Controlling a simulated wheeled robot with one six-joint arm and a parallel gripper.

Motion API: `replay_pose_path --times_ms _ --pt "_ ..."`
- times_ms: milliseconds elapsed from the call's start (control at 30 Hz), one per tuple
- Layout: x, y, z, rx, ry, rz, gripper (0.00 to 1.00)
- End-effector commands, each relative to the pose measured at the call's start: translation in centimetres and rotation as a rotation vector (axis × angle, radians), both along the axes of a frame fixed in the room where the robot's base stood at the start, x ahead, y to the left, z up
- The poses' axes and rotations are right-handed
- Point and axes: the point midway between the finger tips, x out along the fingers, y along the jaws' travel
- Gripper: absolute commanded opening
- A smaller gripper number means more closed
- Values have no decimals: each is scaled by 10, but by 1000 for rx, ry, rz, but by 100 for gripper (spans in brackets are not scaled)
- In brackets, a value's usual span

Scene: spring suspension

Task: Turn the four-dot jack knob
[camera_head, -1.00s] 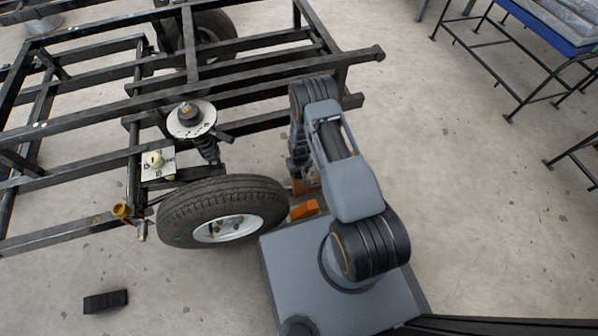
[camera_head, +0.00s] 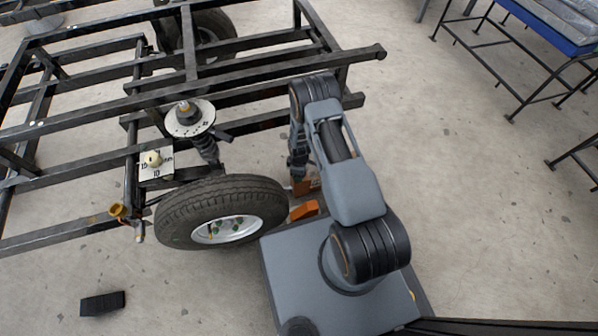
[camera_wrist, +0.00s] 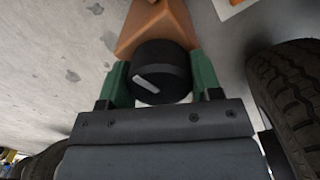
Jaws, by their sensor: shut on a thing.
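A round black knob (camera_wrist: 160,72) with one white pointer line shows in the wrist view, at the end of an orange jack body (camera_wrist: 158,25). My gripper (camera_wrist: 160,82) has its green fingers on both sides of the knob, shut on it. The pointer line slants on the left half of the knob face. No dots can be made out. In the head view the orange jack (camera_head: 311,184) shows beside the near tyre, partly behind my arm. The fingers and the knob are hidden there.
The near tyre (camera_head: 187,209) stands close by the jack; a tyre also shows at right in the wrist view (camera_wrist: 290,90). An orange block (camera_head: 304,210) lies near my base. The black chassis frame (camera_head: 255,70) spans the back.

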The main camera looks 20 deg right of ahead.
Motion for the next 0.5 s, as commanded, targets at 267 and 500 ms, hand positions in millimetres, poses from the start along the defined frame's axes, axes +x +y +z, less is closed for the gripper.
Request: replay_pose_path --times_ms 267,500 --pt "0 0 0 0 0 264 35" --pt "0 0 0 0 0 492 35"
